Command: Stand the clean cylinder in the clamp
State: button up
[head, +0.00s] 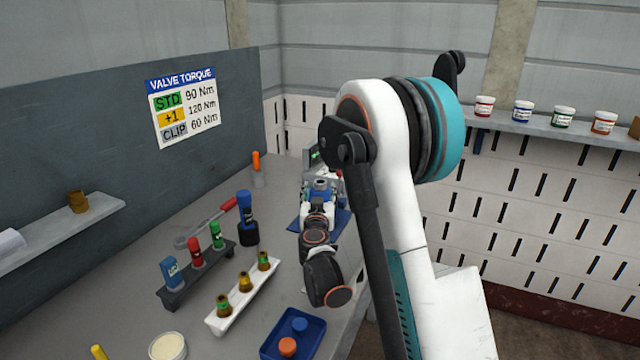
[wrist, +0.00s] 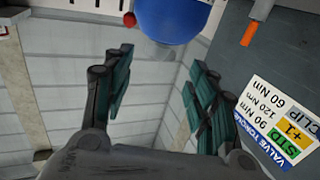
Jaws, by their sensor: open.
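Several brass-coloured cylinders with green bands (head: 243,281) stand in a white rack (head: 268,290) on the bench in the head view. I cannot tell which is clean. My gripper (wrist: 158,75) is open in the wrist view, with nothing between its fingers. A large round blue thing (wrist: 172,18) shows beyond the fingertips. In the head view my arm reaches to the bench's far end, where a blue mat (head: 343,222) and a grey device (head: 311,157) show partly. The arm hides much there, and I cannot make out the clamp.
A dark rack (head: 198,272) holds blue, red and green items. A blue tray (head: 268,346) holds orange and blue caps. A round dish (head: 167,347) lies at the near edge.

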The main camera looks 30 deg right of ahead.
jog(key=s+a+r+n+y, duration=0.4)
jog(key=s+a+r+y, duration=0.25)
jog(key=a, duration=0.45)
jog(key=s+a+r+n+y, duration=0.3)
jog(key=s+a+r+y, duration=0.3)
jog(key=a, duration=0.4)
jog(key=s+f+g+h, duration=0.1)
jog(key=s+f+g, duration=0.3)
jog(key=s, duration=0.8)
jog(key=s+d+f+m+g+h, duration=0.1)
jog(key=s+f+g, duration=0.3)
jog(key=s, duration=0.9)
jog(key=shift+d+f+g+h, duration=0.3)
jog(key=shift+f+h, duration=0.1)
jog(key=shift+h, duration=0.35)
jog(key=shift+s, duration=0.1)
jog(key=shift+c, duration=0.6)
